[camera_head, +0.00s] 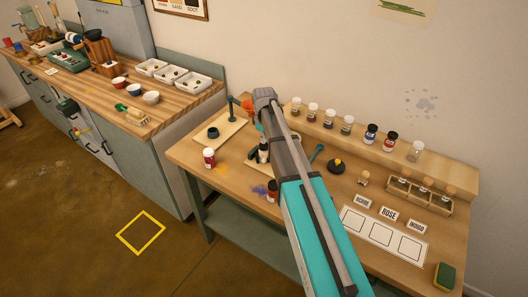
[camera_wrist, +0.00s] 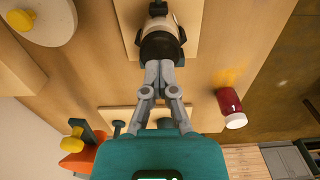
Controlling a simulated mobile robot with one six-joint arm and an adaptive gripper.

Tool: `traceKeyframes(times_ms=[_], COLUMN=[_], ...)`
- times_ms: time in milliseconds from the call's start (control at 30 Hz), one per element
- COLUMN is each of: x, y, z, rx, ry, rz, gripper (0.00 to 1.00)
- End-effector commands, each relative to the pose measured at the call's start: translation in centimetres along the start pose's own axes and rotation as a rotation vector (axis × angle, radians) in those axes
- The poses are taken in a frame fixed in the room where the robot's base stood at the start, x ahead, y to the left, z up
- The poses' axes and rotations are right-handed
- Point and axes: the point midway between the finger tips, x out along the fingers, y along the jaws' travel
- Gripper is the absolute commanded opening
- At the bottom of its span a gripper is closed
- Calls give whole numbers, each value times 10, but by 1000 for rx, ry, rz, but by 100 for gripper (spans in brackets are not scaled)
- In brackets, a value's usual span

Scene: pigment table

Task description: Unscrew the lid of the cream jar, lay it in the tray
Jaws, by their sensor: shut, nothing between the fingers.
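The cream jar (camera_wrist: 158,31) shows in the wrist view with a dark end facing me, held between dark clamp pieces on a pale board (camera_wrist: 128,14). My gripper (camera_wrist: 160,67) is shut and empty, its fingertips in front of the dark end. I cannot tell whether they touch it. In the head view the jar (camera_head: 263,155) is pale with a dark top, partly hidden by my arm. A pale board (camera_head: 210,137) with a dark ring and a green post lies left of it. I cannot tell which thing is the tray.
A red jar with a white lid (camera_head: 209,157) stands to the left; it also shows in the wrist view (camera_wrist: 229,101). A dark jar (camera_head: 272,191) is close to my arm. Several small jars line the back shelf. A card with three squares (camera_head: 382,238) lies at the right.

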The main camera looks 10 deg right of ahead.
Motion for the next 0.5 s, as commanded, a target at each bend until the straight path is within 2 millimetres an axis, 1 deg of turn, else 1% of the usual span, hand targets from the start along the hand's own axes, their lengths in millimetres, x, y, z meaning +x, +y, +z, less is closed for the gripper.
traceKeyframes(times_ms=[233,500], x=[-5,-6], y=[0,0], z=[0,0], rx=[0,0], ry=[0,0], rz=[0,0], gripper=[0,0])
